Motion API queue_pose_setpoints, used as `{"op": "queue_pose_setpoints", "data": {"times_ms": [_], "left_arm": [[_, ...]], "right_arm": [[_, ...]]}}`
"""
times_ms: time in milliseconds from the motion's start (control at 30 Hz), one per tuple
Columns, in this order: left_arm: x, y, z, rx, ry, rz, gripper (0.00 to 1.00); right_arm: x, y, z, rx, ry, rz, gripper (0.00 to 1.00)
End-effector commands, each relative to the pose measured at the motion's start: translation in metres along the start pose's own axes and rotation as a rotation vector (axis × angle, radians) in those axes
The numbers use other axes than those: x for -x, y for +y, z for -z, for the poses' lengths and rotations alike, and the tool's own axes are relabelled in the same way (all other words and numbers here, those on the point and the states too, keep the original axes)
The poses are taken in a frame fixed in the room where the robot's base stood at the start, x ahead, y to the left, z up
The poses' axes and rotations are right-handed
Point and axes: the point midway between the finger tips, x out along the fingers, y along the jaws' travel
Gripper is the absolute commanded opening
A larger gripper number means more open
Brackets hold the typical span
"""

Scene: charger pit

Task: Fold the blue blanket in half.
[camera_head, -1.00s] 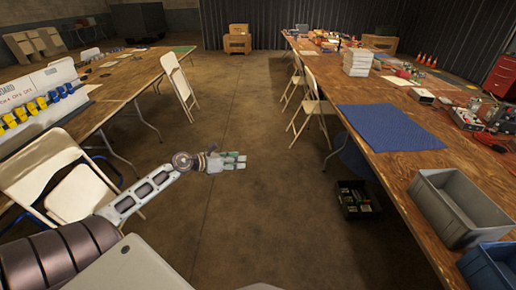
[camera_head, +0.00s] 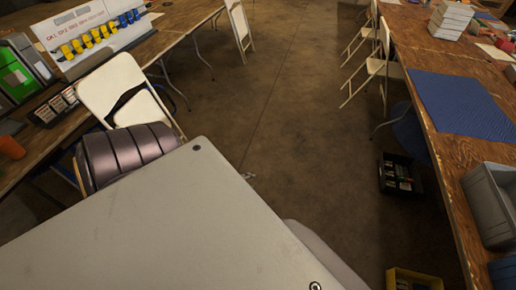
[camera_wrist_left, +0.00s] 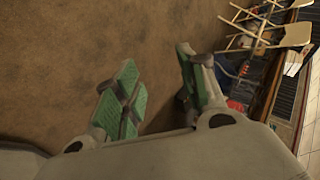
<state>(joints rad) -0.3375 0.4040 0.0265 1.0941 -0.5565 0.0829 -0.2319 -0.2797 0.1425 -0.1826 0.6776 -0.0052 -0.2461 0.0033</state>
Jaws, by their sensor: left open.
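The blue blanket (camera_head: 462,104) lies flat and spread out on the right-hand wooden table (camera_head: 450,155) in the head view. Its right part is cut off by the picture edge. My left gripper shows only as a small tip (camera_head: 249,176) beyond the edge of my own pale body panel. In the left wrist view its green-padded fingers (camera_wrist_left: 160,82) are apart with nothing between them, above the brown floor. The gripper is well away from the blanket. My right gripper is not in view.
A grey bin (camera_head: 492,205) stands on the right table nearer than the blanket. A black box (camera_head: 400,174) and a yellow crate (camera_head: 413,279) are on the floor. White folding chairs (camera_head: 372,68) stand along the table. The aisle floor between the tables is open.

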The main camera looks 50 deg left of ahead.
Motion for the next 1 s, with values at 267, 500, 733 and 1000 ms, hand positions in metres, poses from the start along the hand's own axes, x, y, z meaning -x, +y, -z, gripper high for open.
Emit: {"op": "queue_pose_setpoints", "data": {"times_ms": [267, 500, 733, 1000], "left_arm": [[0.026, 0.176, -0.003, 0.408, -0.206, -0.244, 0.41], [0.077, 0.307, 0.014, 0.678, -0.405, -0.434, 0.41], [0.11, 0.365, 0.026, 0.795, -0.513, -0.522, 0.41], [0.115, 0.372, 0.028, 0.809, -0.528, -0.532, 0.41]], "right_arm": [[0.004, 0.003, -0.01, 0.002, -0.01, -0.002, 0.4], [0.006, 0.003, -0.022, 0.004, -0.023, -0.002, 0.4], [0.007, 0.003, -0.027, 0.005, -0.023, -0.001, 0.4], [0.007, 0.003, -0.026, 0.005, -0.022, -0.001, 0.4]]}}
